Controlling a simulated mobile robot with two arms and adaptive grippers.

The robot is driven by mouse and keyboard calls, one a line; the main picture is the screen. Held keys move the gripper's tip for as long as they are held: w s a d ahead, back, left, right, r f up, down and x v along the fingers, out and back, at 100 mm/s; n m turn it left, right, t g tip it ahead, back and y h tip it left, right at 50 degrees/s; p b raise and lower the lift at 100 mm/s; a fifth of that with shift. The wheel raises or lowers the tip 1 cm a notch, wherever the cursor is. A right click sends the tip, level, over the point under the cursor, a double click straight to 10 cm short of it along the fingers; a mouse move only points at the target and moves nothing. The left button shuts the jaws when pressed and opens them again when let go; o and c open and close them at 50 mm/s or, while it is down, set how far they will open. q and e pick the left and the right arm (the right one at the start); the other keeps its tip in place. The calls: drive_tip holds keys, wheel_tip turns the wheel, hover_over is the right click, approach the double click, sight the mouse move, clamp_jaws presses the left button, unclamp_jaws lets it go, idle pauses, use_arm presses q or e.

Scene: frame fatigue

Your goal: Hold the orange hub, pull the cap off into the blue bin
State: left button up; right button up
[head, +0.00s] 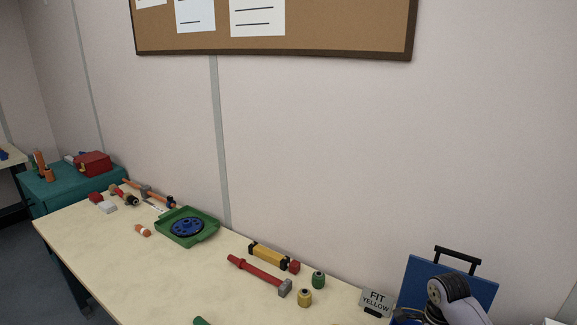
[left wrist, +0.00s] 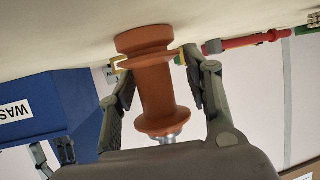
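The orange hub (left wrist: 153,88) is a spool shape with a wide flange at each end. A grey metal piece (left wrist: 168,138) shows at the hub's lower end in that view; I cannot make out the cap. The blue bin (left wrist: 72,95) with a partly cut-off label stands to the left. Dark grey parts (left wrist: 52,156) below the bin may be my right gripper; their opening is unclear. The hub is outside the head view.
A blue panel or box (head: 420,279) with a black handle is at the right, partly behind one of my arm links. A red-handled hammer (head: 258,273), yellow bar (head: 268,256) and green tray (head: 208,234) lie on the table (head: 100,255).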

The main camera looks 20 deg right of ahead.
use_arm(q)
drive_tip(key=shift+o, duration=1.1)
drive_tip(key=shift+r, duration=0.2)
drive_tip(key=shift+w+d, duration=0.1)
drive_tip(key=v, duration=1.2)
